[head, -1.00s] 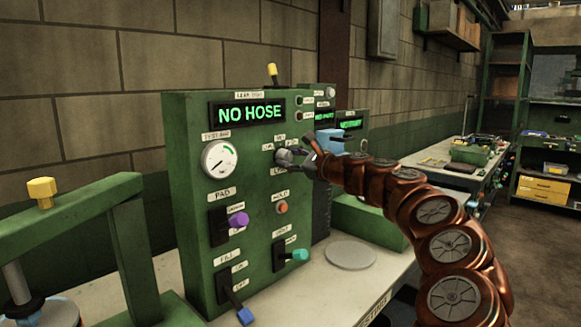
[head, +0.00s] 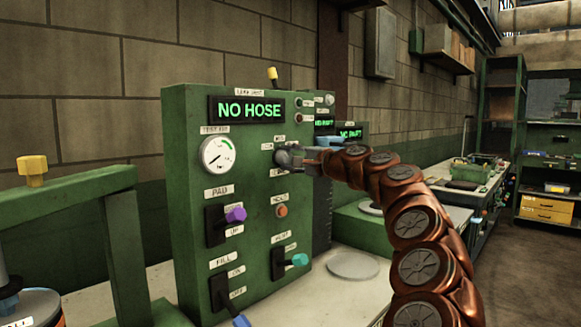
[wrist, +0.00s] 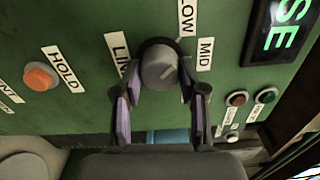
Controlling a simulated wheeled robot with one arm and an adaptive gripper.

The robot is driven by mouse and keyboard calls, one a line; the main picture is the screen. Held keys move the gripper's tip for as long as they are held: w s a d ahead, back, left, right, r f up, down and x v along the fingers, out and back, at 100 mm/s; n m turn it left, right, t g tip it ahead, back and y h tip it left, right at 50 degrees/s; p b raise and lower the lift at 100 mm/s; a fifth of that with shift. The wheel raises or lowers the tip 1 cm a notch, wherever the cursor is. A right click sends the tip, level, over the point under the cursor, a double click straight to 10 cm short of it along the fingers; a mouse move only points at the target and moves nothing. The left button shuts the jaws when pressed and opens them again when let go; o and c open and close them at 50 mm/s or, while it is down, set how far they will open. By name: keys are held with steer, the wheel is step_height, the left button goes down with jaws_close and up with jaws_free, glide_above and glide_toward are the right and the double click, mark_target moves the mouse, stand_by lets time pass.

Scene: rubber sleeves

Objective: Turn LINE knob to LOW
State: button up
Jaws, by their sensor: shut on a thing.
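The LINE knob (wrist: 158,62) is a dark grey round knob on the green panel (wrist: 95,95). In the wrist view my gripper (wrist: 160,78) has one finger on each side of it, shut on it. The LINE label (wrist: 117,54) is left of the knob, the LOW label (wrist: 187,18) above right and the MID label (wrist: 205,54) to the right. A short light mark shows on the knob's face, but I cannot tell which label it points to. In the head view my gripper (head: 290,157) covers most of the knob.
An orange HOLD button (wrist: 40,77) sits left of the knob in the wrist view. A gauge (head: 218,155), a purple-tipped lever (head: 236,215) and a teal-tipped lever (head: 299,260) are on the panel. The display (head: 247,110) reads NO HOSE.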

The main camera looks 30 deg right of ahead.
steer(key=shift+n+b, duration=0.35)
steer(key=shift+n, duration=0.25)
steer(key=o, duration=1.2)
steer(key=shift+c, duration=0.2)
steer(key=shift+s, duration=0.1)
steer(key=v, duration=1.1)
steer(key=shift+s, duration=0.4)
steer(key=shift+d, duration=0.2)
